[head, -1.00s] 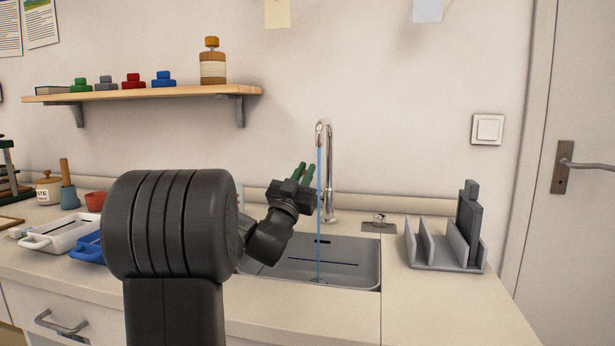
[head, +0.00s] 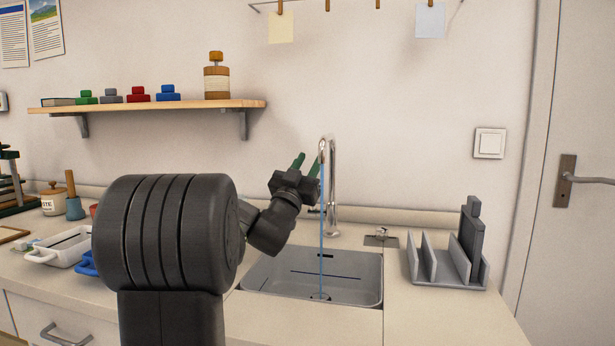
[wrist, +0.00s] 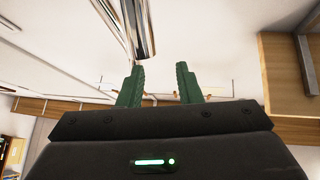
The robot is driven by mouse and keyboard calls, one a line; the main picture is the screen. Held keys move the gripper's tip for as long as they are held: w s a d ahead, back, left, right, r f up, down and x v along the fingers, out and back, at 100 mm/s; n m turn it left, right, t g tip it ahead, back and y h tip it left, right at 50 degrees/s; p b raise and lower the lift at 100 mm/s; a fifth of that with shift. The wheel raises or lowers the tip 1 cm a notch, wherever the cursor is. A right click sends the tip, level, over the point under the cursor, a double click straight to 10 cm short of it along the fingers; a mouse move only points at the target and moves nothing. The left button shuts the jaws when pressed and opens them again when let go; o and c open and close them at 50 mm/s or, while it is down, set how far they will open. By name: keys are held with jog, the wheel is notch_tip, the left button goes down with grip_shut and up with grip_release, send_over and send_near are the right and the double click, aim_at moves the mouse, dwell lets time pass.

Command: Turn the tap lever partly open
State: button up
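The chrome tap (head: 333,190) stands behind the sink, and its spout (head: 325,145) lets a thin blue stream of water (head: 322,225) fall into the grey basin. A small piece at the left of the tap's base (head: 314,211) may be the lever; my wrist partly crowds it. My gripper (head: 306,164) has green fingers pointing up, just left of the spout and above that piece. In the wrist view the fingers (wrist: 160,80) are apart with nothing between them. Chrome tap metal (wrist: 132,25) shows beyond the left finger.
The grey sink (head: 355,292) lies below my arm. A grey rack (head: 447,262) stands right of it. A wooden shelf (head: 150,107) with coloured pieces is on the wall at left. A white tray (head: 60,250) and a blue tray (head: 86,264) lie at left.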

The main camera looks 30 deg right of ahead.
notch_tip(320, 180, up, 4)
jog(key=shift+r+p, duration=0.1)
jog(key=shift+p, duration=0.4)
notch_tip(320, 180, down, 10)
jog(key=b, duration=0.4)
jog(key=shift+d+r+p, duration=0.15)
jog(key=shift+p, duration=0.2)
jog(key=shift+w, duration=0.1)
jog(key=shift+a+f, duration=0.2)
